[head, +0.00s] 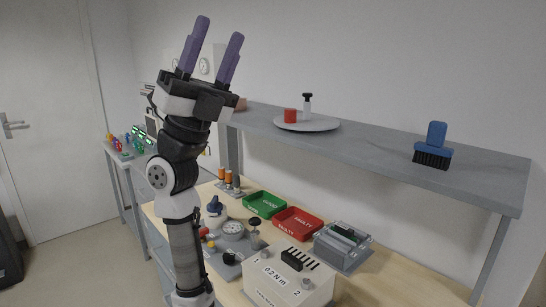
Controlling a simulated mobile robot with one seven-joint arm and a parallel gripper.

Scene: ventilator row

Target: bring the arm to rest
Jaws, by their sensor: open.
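My gripper (213,50) is raised high, above the workbench and left of the shelf. Its two purple fingers point up and stand apart, with nothing between them. My arm (180,200) rises almost upright from the bottom of the view, in front of the bench's left part.
Below are a green tray (264,204), a red tray (298,222) and a torque box (285,276).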

